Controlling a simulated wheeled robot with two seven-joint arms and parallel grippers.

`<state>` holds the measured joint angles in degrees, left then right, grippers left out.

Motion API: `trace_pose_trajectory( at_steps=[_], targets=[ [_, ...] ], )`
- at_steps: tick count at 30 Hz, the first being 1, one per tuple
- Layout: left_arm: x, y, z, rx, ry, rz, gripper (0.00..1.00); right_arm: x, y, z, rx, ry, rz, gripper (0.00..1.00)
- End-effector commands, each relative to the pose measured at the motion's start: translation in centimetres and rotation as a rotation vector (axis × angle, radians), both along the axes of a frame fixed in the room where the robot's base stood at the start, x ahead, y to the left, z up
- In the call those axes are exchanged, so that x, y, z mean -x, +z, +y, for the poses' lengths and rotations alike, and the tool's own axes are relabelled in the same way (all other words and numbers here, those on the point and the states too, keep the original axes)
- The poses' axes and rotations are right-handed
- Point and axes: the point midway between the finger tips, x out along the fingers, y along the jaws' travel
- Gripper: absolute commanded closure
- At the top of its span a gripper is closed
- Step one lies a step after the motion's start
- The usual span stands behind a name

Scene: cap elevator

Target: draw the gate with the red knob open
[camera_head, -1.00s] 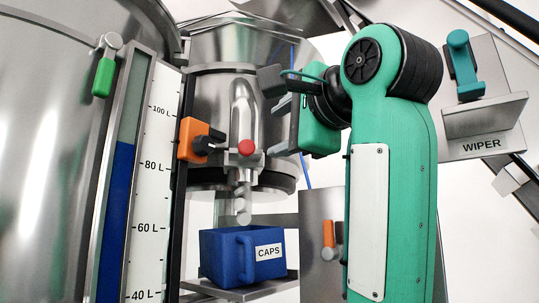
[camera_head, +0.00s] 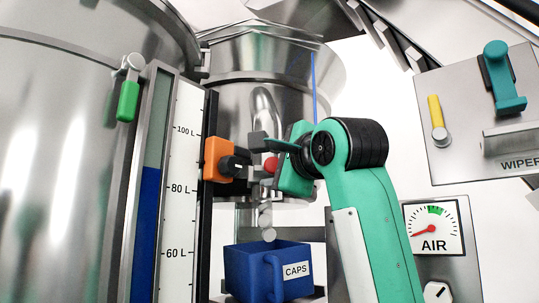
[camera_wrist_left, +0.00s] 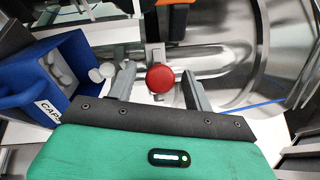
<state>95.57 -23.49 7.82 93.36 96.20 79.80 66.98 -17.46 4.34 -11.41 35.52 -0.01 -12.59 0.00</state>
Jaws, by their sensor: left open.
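The red knob (camera_head: 270,165) is on the front of the steel chute, and in the left wrist view it shows as a round red knob (camera_wrist_left: 160,79). A grey bracket behind it seems to be part of the gate, mostly hidden. My left gripper (camera_head: 264,158) is open at the knob. In the left wrist view its two grey fingers (camera_wrist_left: 159,68) stand on either side of the knob, with visible gaps. The right gripper is not in view.
A blue CAPS bin (camera_head: 253,272) sits below the chute, with pale caps (camera_head: 266,225) above it. An orange block with a dark knob (camera_head: 218,159) is close left of the gripper. A level gauge (camera_head: 180,190) stands left, an AIR dial (camera_head: 433,228) right.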

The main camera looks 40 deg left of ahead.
Motion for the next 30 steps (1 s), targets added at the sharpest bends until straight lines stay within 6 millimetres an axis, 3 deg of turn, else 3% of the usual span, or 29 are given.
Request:
trace_pose_trajectory(
  at_steps=[6, 16, 24, 30],
  targets=[
    [-1.1, 0.3, 1.9, 0.001, -0.001, 0.002, 0.48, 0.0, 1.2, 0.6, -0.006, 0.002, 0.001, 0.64],
    [-1.2, 0.2, 2.2, 0.0, 0.0, 0.001, 0.48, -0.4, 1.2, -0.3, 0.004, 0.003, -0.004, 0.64],
    [-1.2, 0.2, 2.2, 0.0, 0.0, 0.001, 0.99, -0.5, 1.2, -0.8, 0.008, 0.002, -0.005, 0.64],
    [-1.0, 0.0, 2.1, 0.0, 0.0, 0.0, 1.0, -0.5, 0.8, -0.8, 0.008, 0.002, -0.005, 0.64]
  ],
)
